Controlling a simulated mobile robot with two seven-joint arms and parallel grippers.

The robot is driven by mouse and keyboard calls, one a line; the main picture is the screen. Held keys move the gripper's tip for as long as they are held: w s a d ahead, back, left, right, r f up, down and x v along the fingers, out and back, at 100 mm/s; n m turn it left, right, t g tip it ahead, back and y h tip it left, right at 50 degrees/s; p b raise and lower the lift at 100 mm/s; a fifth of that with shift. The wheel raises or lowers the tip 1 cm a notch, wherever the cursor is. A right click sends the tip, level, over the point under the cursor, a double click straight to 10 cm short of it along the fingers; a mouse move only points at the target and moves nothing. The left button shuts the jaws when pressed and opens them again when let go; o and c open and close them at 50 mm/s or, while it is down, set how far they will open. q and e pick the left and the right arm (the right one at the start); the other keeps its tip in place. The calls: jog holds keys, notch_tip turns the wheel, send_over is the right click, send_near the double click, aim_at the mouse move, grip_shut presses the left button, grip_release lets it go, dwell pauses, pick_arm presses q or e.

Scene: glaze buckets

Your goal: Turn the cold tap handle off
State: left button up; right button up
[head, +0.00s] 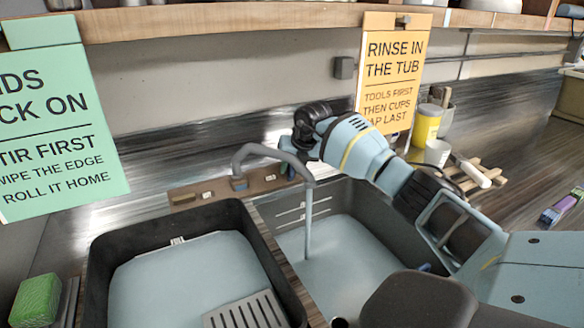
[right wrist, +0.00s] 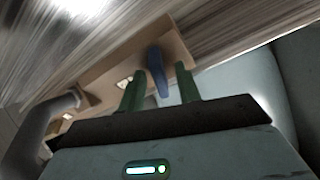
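The grey tap spout (head: 262,149) arches from a wooden board behind the sink, and a stream of water (head: 308,222) falls from it into the right basin. The blue tap handle (right wrist: 157,72) stands up from the board (right wrist: 178,44) in the right wrist view. My right gripper (right wrist: 160,88) is open, with one green finger on each side of the handle and a small gap on both sides. In the head view my right gripper (head: 290,171) is beside the spout and largely hides the handle. My left gripper is not in view.
A black-rimmed tub (head: 98,262) with pale liquid and a grate is at the left. A green sponge (head: 36,299) lies left of it. A yellow jar (head: 426,125) and a white cup (head: 437,152) stand behind my right arm. A wooden shelf (head: 220,22) runs above.

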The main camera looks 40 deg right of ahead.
grip_shut()
dwell(0.3)
